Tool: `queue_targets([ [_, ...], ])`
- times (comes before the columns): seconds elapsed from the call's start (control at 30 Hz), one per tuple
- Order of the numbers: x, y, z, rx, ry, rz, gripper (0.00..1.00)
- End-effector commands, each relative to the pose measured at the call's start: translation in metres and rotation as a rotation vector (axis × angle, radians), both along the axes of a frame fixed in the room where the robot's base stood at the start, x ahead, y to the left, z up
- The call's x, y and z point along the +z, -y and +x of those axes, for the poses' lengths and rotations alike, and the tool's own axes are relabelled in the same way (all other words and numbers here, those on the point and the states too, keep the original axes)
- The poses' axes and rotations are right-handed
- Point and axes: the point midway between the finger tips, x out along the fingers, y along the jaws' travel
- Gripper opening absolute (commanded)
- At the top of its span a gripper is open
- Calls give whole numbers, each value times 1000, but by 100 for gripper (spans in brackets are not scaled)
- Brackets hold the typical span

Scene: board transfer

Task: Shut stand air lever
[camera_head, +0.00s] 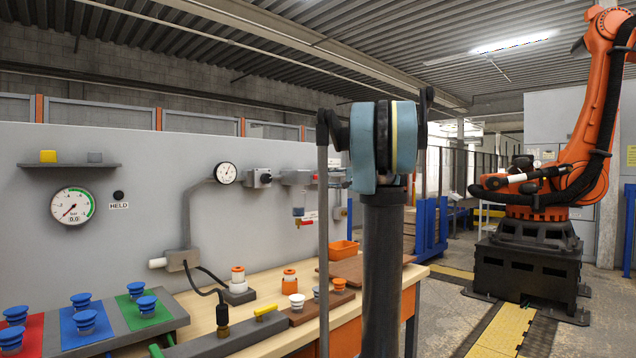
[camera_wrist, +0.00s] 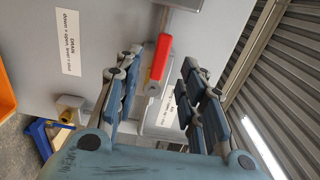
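A red lever handle (camera_wrist: 161,55) stands between the finger pads of my gripper (camera_wrist: 159,72) in the wrist view. The two fingers are spread, with visible gaps on both sides of the handle. A white label (camera_wrist: 168,108) behind it is partly hidden and cannot be fully read. A second label (camera_wrist: 68,42) to the left reads DRAIN, down = open, level = shut. In the head view my wrist covers part of the panel, and the fingertips are hidden. I cannot tell which handle is the stand air lever.
A grey panel (camera_head: 130,145) carries a gauge (camera_head: 73,206) reading 0.0 and a HELD lamp (camera_head: 118,195). Blue suction cups stand on coloured pads at the lower left. An orange tray (camera_head: 343,250) is on the bench. A large orange robot (camera_head: 590,120) stands at right.

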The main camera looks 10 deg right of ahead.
Motion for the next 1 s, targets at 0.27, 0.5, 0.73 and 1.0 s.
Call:
queue_targets([
  [0.27, 0, -30, 39, 4, 0, 0, 37],
  [0.5, 0, -45, 59, 4, 0, 0, 37],
  [0.73, 0, -49, 64, 2, 0, 0, 37],
  [1.0, 0, -49, 64, 3, 0, 0, 16],
])
